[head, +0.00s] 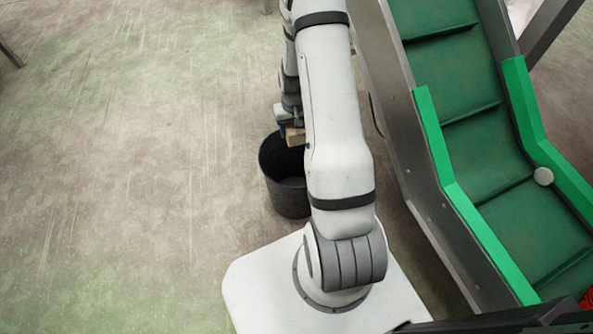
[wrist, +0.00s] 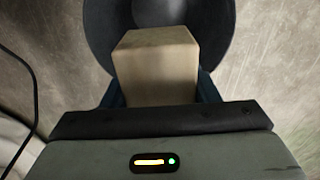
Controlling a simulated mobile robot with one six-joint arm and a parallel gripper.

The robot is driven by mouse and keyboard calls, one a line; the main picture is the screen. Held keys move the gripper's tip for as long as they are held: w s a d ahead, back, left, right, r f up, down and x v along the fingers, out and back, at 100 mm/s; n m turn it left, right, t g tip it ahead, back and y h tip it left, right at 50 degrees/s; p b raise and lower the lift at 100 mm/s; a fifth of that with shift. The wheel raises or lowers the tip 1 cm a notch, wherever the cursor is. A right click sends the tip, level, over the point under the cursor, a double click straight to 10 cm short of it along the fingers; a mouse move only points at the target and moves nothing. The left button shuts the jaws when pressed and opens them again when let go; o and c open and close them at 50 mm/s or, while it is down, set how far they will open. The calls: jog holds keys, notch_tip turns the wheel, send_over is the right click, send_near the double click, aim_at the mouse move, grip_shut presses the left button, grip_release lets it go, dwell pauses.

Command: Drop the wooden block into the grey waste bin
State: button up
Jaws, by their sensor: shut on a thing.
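The wooden block (wrist: 157,68) is a pale tan box, held between the fingers of my gripper (wrist: 160,92) in the wrist view. In the head view the block (head: 295,137) shows as a small tan piece at the end of my arm, over the bin's mouth. My gripper (head: 285,132) is partly hidden behind my arm there. The dark grey waste bin (head: 288,196) stands on the floor, its right side hidden by my arm. In the wrist view the bin (wrist: 216,35) lies beyond the block, and the block hides part of its opening.
The worn concrete floor (head: 130,150) to the left is clear. A dark cable (wrist: 32,90) hangs at the left in the wrist view.

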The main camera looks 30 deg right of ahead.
jog(key=shift+s+d+f, duration=0.6)
jog(key=shift+s+d, duration=0.1)
jog(key=shift+d, duration=0.1)
notch_tip(320, 180, down, 6)
jog(key=b, duration=0.3)
jog(key=o, duration=1.1)
jog(key=shift+o, duration=0.2)
jog(key=shift+r, duration=0.1)
notch_tip(320, 180, up, 8)
jog(key=shift+f+p, duration=0.2)
jog(key=shift+p, duration=0.65)
jog(key=shift+r, duration=0.1)
